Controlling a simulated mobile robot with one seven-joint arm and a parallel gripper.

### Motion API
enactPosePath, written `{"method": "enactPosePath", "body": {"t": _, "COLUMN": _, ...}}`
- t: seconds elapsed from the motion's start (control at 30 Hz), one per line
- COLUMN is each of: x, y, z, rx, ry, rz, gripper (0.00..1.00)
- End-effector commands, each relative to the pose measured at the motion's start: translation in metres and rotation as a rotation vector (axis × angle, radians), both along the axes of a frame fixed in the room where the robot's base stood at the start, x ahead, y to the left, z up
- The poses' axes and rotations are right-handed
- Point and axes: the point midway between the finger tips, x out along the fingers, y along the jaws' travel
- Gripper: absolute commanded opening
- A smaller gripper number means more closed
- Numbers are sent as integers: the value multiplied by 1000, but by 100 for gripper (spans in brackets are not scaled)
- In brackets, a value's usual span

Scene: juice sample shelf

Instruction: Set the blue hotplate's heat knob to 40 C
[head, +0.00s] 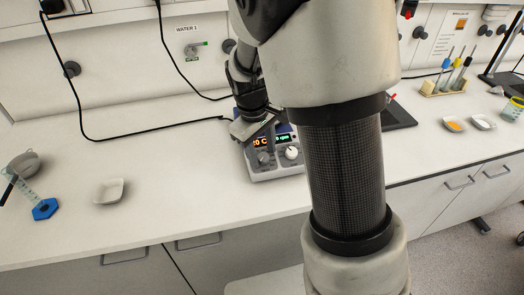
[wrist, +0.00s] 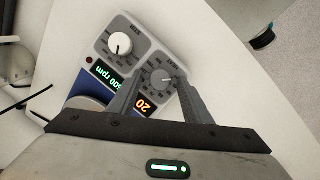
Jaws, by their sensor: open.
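The hotplate's control panel (wrist: 122,60) shows in the wrist view, turned over. The grey heat knob (wrist: 160,78) lies beside an orange display (wrist: 145,103) reading 20. A white stir knob (wrist: 120,43) sits next to a green display (wrist: 103,75) reading 500 rpm. My gripper (wrist: 162,67) is open, with one finger on each side of the heat knob; I cannot tell whether they touch it. In the head view, the hotplate (head: 280,171) stands on the bench, and my gripper (head: 256,130) is over it, hiding much of its top and part of the heat display.
A white dish (head: 109,191) and a blue-based cylinder (head: 45,209) are at the left. A dark plate (head: 398,116), small dishes (head: 453,125) and a pipette rack (head: 445,86) are at the right.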

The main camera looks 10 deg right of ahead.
Motion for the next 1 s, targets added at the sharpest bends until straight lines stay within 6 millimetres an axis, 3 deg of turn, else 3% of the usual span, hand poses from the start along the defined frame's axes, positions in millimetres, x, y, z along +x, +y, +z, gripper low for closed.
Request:
{"method": "enactPosePath", "body": {"t": 0.03, "x": 0, "y": 0, "z": 0, "rx": 0, "ry": 0, "rz": 0, "gripper": 45}}
{"method": "enactPosePath", "body": {"t": 0.3, "x": 0, "y": 0, "z": 0, "rx": 0, "ry": 0, "rz": 0, "gripper": 4}}
{"method": "enactPosePath", "body": {"t": 0.57, "x": 0, "y": 0, "z": 1, "rx": 12, "ry": 0, "rz": -36, "gripper": 4}}
{"method": "enactPosePath", "body": {"t": 1.0, "x": 1, "y": -3, "z": 1, "rx": 97, "ry": -1, "rz": -299, "gripper": 4}}
